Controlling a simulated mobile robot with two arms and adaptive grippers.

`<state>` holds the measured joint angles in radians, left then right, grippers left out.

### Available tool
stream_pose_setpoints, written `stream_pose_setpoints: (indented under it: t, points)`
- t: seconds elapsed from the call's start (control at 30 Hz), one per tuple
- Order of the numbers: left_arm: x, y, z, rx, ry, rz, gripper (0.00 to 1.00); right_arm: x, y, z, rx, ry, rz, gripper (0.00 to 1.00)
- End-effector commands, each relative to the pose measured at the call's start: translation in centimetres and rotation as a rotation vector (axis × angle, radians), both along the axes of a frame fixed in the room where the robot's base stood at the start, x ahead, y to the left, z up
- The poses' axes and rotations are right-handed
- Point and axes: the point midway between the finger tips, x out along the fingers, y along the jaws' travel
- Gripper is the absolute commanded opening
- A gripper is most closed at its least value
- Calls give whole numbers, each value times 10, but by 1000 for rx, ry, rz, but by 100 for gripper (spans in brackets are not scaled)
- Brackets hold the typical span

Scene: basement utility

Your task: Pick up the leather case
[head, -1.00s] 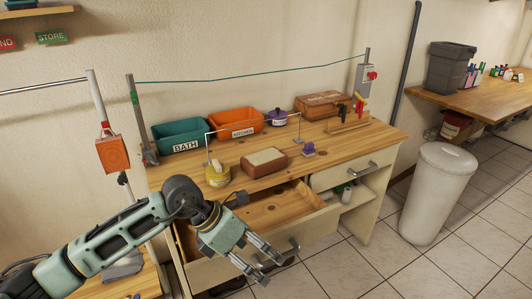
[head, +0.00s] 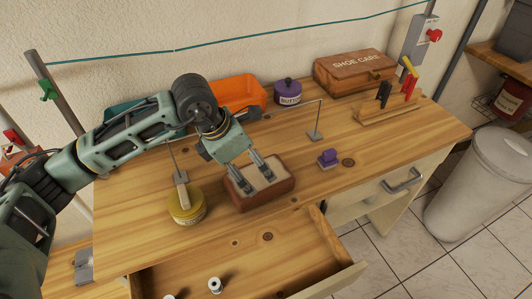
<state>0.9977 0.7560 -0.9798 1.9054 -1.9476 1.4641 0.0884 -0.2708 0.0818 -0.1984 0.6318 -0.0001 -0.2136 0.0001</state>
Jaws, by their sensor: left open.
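A reddish-brown block-shaped item with a pale cream top, which looks like the leather case (head: 262,203), lies on the wooden workbench (head: 340,185) behind the open drawer. My left gripper (head: 257,176) is over its top, with two grey fingers apart and pointing down toward it. The fingers hide part of the cream top. I cannot tell whether they touch it. My right gripper is not in view.
A yellow tin (head: 187,205) stands left of the case and a small purple item (head: 328,159) to its right. A thin metal stand (head: 316,134), a purple pot (head: 288,93), an orange bin (head: 240,93) and a SHOE CARE box (head: 352,71) stand behind. The open drawer (head: 270,260) juts out in front.

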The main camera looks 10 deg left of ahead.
Motion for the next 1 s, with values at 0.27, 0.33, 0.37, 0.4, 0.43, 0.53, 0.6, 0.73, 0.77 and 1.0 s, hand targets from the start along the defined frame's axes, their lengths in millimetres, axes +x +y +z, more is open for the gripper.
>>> stream_pose_setpoints:
  t: [0.27, 0.33, 0.37, 0.4, 0.43, 0.53, 0.6, 0.73, 0.77, 1.0]
  points:
    - [3, -6, -16, -1, 5, 0, 100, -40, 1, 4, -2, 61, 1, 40]
    - [4, -8, -23, -2, 4, 1, 100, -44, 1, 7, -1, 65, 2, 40]
    - [5, -9, -26, -1, 4, 1, 100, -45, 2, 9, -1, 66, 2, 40]
    - [4, -10, -30, 0, 5, 0, 100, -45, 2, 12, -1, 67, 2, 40]
    - [4, -11, -33, -1, 6, 0, 100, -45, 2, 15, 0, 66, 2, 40]
    - [4, -15, -48, -1, 7, 0, 100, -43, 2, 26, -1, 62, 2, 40]
    - [6, -18, -59, -2, 6, 1, 100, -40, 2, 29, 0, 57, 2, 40]
    - [9, -22, -72, -1, 3, 0, 100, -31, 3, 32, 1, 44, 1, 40]
    - [10, -22, -73, -2, 2, 0, 100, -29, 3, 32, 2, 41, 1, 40]
    - [10, -22, -75, -1, 0, 0, 99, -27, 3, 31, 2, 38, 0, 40]
